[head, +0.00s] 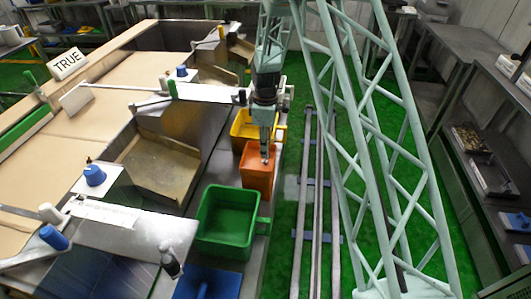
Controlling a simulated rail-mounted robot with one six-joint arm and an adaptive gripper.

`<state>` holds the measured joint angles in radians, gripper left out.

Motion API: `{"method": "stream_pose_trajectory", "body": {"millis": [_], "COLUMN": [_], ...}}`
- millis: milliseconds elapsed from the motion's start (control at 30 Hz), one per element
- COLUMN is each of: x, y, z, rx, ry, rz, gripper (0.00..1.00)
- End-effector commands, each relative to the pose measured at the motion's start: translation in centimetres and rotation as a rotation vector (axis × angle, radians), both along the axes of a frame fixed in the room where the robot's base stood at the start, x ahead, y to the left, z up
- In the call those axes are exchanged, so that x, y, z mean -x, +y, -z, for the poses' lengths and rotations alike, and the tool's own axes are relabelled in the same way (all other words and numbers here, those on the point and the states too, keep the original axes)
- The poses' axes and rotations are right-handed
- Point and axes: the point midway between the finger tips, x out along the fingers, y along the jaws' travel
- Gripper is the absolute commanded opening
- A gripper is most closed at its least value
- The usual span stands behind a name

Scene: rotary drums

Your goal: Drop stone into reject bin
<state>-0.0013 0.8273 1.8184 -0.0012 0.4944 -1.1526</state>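My gripper (264,157) points down in the head view, in front of or above the orange bin (258,181). The fingers look close together, but they are too small to tell whether they are shut or hold anything. I cannot make out a stone for certain. A yellow bin (241,126) stands behind the orange one, partly hidden by my arm. A green bin (208,222) stands nearer the camera and looks empty. No label shows which of these is the reject bin.
A metal tray (160,165) lies left of the bins, beside a blue knob (95,175). A blue object (205,284) is at the bottom edge. A TRUE sign (68,63) stands at upper left. Rails (315,210) run along the green floor. Shelves (480,150) line the right.

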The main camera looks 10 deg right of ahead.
Motion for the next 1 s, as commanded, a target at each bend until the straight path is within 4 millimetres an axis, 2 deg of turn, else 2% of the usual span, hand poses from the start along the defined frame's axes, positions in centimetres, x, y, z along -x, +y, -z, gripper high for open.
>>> {"method": "stream_pose_trajectory", "body": {"millis": [33, 200, 500, 700, 1000], "x": [-0.1, -0.1, 0.0, 0.0, 0.0], "y": [0.0, 0.0, 0.0, 0.0, 0.0], "z": [-1.0, -3.6, -7.2, -8.2, -8.4], "rx": [0.0, 0.0, 0.0, 0.0, 0.0], "ry": [-0.002, -0.002, 0.0, 0.0, 0.0], "rz": [0.0, 0.0, 0.0, 0.0, 0.0], "gripper": [0.29, 0.29, 0.29, 0.29, 0.29]}}
